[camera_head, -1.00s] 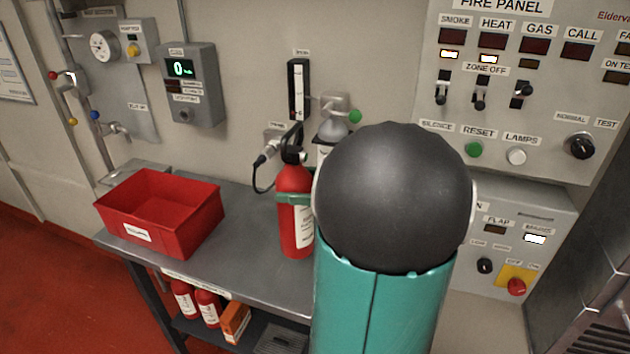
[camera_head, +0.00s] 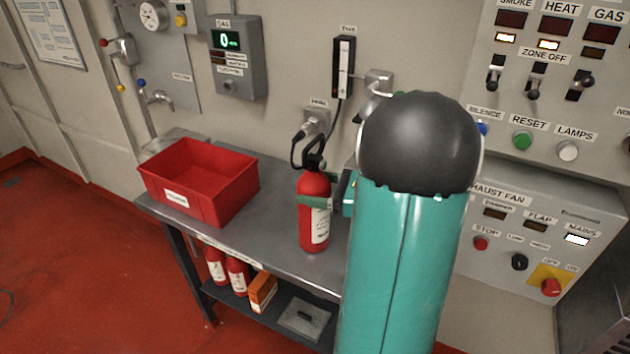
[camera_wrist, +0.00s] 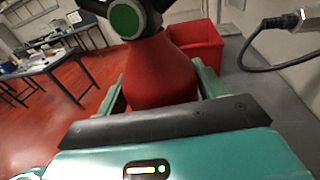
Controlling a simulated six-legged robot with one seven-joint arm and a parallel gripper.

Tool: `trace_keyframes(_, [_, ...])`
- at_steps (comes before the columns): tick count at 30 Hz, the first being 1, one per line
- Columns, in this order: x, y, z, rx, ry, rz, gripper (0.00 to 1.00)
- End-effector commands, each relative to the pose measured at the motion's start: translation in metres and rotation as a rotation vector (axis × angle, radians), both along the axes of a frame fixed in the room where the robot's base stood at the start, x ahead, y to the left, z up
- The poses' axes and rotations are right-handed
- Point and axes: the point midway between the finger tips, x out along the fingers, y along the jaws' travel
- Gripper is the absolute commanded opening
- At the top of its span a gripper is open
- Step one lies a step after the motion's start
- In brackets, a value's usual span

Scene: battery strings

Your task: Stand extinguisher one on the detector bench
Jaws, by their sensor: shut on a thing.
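A red fire extinguisher (camera_head: 314,213) with a black head and a white label is upright at the detector bench (camera_head: 262,236), a grey metal table against the wall. My gripper (camera_head: 318,203) is shut around the extinguisher's body, its green fingers on either side. In the wrist view the red body (camera_wrist: 160,72) fills the space between the green fingers, with the black valve and a green disc above. The extinguisher's base appears at or just over the bench top near its front edge; I cannot tell if it touches. My teal and black arm hides the bench's right end.
A red bin (camera_head: 199,183) stands on the bench's left part. More extinguishers (camera_head: 238,277), an orange box (camera_head: 262,291) and a grey item (camera_head: 304,318) are on the lower shelf. Bare bench lies between bin and extinguisher.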

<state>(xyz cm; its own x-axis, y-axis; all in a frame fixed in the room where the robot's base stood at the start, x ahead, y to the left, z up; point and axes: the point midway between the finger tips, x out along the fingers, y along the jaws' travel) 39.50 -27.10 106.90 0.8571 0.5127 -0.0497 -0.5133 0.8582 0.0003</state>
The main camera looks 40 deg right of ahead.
Motion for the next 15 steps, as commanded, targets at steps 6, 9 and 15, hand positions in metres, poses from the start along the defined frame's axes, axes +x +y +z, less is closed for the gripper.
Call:
trace_keyframes(6, [0.0003, -0.0006, 0.0022, -0.002, -0.006, 0.000, 0.00])
trace_keyframes(9, [0.0003, -0.0007, -0.0002, -0.002, -0.006, 0.000, 0.00])
trace_keyframes(15, [-0.0001, -0.0003, -0.0026, -0.001, -0.001, 0.000, 0.91])
